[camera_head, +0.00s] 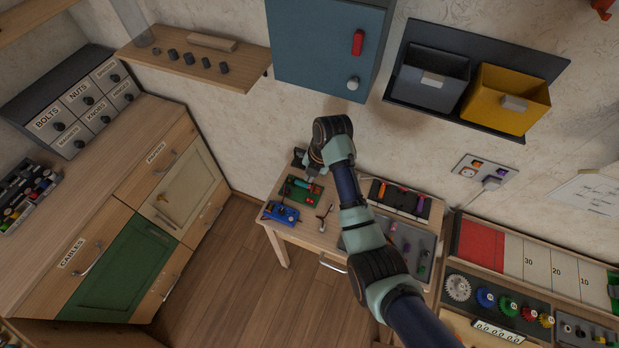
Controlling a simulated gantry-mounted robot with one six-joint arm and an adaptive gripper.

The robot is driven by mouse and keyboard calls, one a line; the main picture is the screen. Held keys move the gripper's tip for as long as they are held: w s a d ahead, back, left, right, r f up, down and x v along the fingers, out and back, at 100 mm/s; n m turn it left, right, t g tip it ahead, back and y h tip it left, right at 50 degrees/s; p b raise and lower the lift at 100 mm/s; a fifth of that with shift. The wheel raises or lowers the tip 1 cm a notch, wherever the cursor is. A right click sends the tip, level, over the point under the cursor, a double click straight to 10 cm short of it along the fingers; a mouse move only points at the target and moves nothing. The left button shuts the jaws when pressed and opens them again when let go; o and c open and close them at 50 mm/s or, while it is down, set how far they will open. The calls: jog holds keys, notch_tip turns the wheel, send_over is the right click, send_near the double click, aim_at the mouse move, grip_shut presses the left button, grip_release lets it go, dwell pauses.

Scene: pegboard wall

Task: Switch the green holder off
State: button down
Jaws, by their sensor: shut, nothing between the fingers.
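The green holder (293,194) lies on the small wooden table below the wall. It is a small green tray with a teal cylinder in it and small red parts near its right side. Its switch is too small to make out, so I cannot tell its position. My gripper (311,181) points down at the back right part of the green holder, with its fingers shut and empty. I cannot tell whether the fingertips touch it. The gripper covers part of the holder. A similar blue holder (280,213) lies just in front and to the left.
A small metal tool (324,214) lies right of the holders. A dark tray (400,200) and a grey tray (408,243) with small parts lie further right, beside my arm. A blue wall cabinet (325,45) hangs above. The floor left of the table is clear.

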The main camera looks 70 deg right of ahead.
jog(key=s+f+t+b, duration=0.1)
jog(key=s+t+b, duration=0.15)
jog(key=s, duration=0.35)
jog(key=b, duration=0.3)
send_near(308, 200)
jog(key=x, duration=0.7)
jog(key=shift+f, duration=0.1)
jog(key=shift+w, duration=0.1)
